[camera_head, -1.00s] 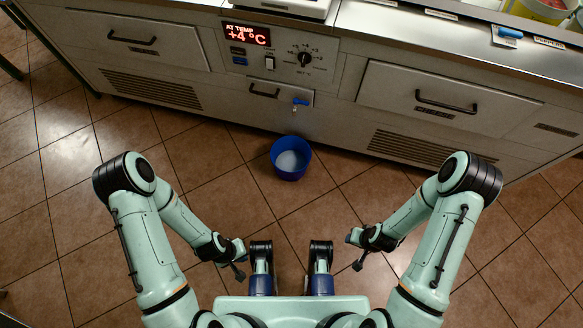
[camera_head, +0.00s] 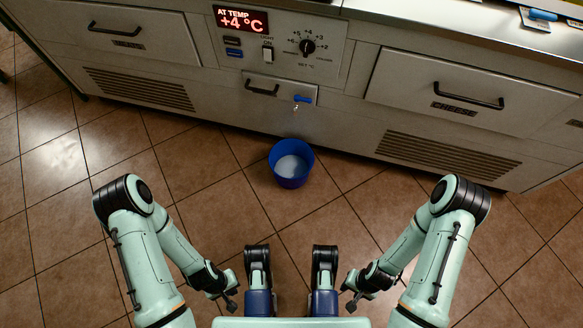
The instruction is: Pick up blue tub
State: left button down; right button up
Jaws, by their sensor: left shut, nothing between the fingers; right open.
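The blue tub (camera_head: 276,170) stands upright on the tiled floor, just in front of the counter and below a small valve. It is open at the top, with a pale, whitish-blue inside or content. My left gripper (camera_head: 231,298) is low and left of the tub, nearer to me, shut and empty. My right gripper (camera_head: 351,298) is low and right of the tub, open and empty. Both grippers are well apart from the tub.
The chilled counter (camera_head: 345,110) runs across behind the tub, with drawer handles (camera_head: 468,96) and a blue-handled valve (camera_head: 303,99) jutting out. Brown floor tiles (camera_head: 220,200) are clear around the tub. Items (camera_head: 538,16) lie on the counter top at the right.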

aim_at(290, 160)
jog(key=i+j, duration=0.45)
jog(key=j, duration=0.15)
jog(key=i+j, duration=0.45)
jog(key=j+z, duration=0.05)
jog(key=j, duration=0.05)
